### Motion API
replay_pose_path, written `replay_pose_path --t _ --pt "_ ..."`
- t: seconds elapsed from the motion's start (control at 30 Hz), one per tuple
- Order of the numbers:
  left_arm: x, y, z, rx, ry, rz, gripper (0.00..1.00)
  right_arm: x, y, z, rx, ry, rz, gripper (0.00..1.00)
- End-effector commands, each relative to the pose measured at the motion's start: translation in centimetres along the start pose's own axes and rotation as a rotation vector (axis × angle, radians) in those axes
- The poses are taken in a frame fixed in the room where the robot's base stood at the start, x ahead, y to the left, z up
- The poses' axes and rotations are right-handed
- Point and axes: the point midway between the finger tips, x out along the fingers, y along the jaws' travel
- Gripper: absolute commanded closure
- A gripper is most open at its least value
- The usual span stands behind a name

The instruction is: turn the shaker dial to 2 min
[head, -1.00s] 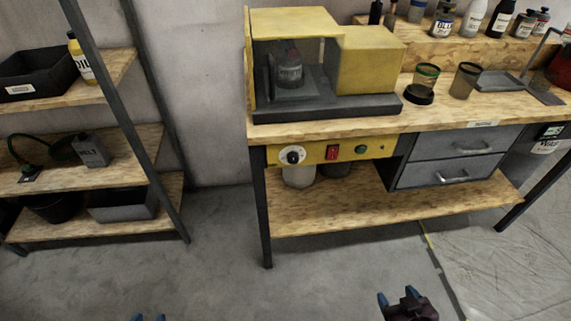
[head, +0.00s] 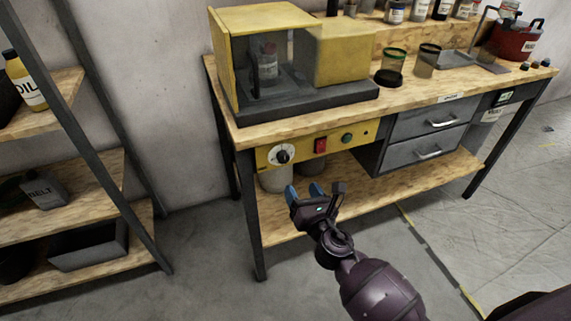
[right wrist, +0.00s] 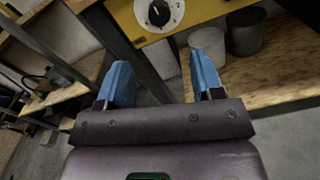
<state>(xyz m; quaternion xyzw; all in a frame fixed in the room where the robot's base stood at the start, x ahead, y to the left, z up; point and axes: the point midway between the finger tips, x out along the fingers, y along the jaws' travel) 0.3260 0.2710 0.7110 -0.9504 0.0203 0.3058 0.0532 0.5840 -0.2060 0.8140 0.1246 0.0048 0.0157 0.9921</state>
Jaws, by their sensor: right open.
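The shaker dial (head: 281,154) is a black knob on a white round plate, set at the left end of the yellow control panel (head: 330,144) under the bench top. The yellow shaker (head: 345,55) stands on the bench above, with a bottle (head: 268,62) inside. My right gripper (head: 305,189) has blue fingertips, is open and empty, and is below and in front of the dial, apart from it. In the right wrist view both fingers (right wrist: 165,80) stand wide apart. My left gripper is out of view.
A red switch (head: 320,146) and a green button (head: 347,139) sit right of the dial. The bench's dark front leg (head: 250,210) stands close left of my right gripper. Pots (right wrist: 245,30) stand on the lower shelf. A shelf rack (head: 75,190) is at left.

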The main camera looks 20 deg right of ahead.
Motion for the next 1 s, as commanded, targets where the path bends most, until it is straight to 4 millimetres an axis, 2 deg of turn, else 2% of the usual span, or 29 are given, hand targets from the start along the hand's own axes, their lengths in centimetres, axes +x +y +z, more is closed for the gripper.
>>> replay_pose_path --t 0.23,0.7,1.0 --pt "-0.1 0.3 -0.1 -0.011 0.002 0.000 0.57 2.2 0.2 0.1 -0.032 -0.007 0.005 0.39" --pt "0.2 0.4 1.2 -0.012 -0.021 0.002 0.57 9.3 0.1 0.0 -0.027 -0.003 0.002 0.39" --pt "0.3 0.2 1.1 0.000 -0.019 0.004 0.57 10.9 0.2 0.1 -0.026 -0.005 0.004 0.39"
